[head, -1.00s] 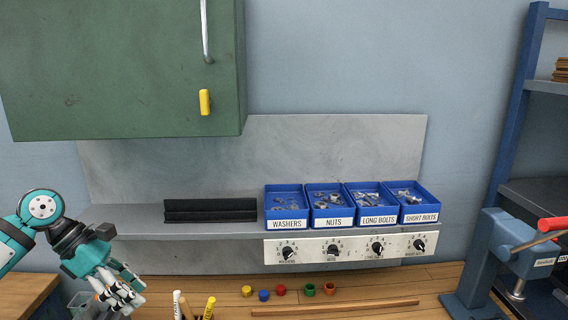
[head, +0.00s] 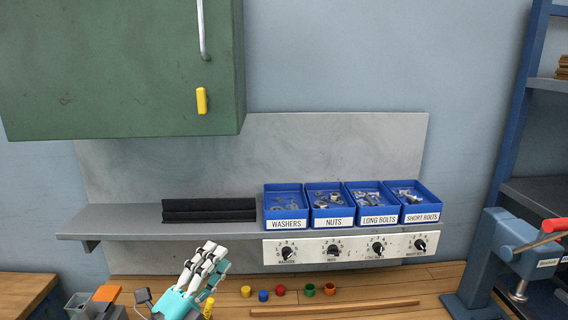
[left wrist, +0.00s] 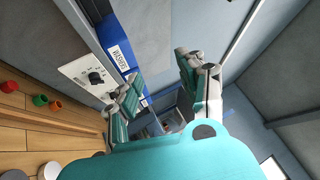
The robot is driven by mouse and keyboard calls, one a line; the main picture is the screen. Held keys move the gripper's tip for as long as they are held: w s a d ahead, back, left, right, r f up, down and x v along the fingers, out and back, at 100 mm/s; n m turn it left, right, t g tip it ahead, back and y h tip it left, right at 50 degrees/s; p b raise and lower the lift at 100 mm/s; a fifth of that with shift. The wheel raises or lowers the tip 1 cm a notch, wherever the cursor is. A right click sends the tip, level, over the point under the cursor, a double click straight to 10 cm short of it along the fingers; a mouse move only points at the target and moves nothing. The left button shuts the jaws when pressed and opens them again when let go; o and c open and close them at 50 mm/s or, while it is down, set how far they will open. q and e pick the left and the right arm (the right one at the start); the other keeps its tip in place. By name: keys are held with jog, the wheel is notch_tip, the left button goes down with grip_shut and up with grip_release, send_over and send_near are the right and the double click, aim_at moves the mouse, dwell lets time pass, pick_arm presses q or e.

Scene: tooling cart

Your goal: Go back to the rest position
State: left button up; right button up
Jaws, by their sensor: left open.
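My left gripper (head: 213,259) is low in the head view, left of centre, with its fingers pointing up. It is in front of the shelf's lower edge and over the wooden workbench (head: 360,291). Its jaws are open and nothing is between them. In the left wrist view the two fingers (left wrist: 160,75) stand apart, with the side of the washers bin (left wrist: 118,48) and the dial panel (left wrist: 88,76) to the left. My right gripper is in neither view.
Blue bins (head: 286,223) and a black rack (head: 209,210) sit on the grey shelf (head: 135,226). Small coloured pieces (head: 263,295) and a wooden strip (head: 335,308) lie on the bench. A green cabinet (head: 120,70) hangs upper left; a blue vise (head: 505,250) stands right.

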pick_arm(q)
jog(key=s+a+f+n+g+y, duration=0.2)
jog(key=s+a+f+n+y, duration=0.15)
jog(key=f+n, duration=0.3)
jog(key=s+a+f+n+g+y, duration=0.2)
jog(key=s+f+n+y, duration=0.1)
jog(key=f+n+y, duration=0.3)
jog(key=s+a+f+n+g+y, duration=0.25)
jog(key=f+n, duration=0.25)
jog(key=f, duration=0.3)
jog(key=s+f+n+g, duration=0.3)
jog(key=s+f+g, duration=0.15)
jog(key=s, duration=0.55)
jog(key=s+f+n+g, duration=0.2)
jog(key=s+f+g, duration=0.25)
jog(key=s, duration=0.55)
notch_tip(320, 180, down, 30)
jog(key=s+f+g+b, duration=0.1)
jog(key=b, duration=0.4)
jog(key=s+a+f+b, duration=0.1)
jog(key=s+f+b, duration=0.1)
jog(key=s+f, duration=0.6)
jog(key=s+a+f+g+b, duration=0.1)
jog(key=s+f+b, duration=0.2)
jog(key=s+f, duration=0.6)
notch_tip(320, 180, down, 5)
jog(key=shift+s+a, duration=0.15)
jog(key=shift+a, duration=0.15)
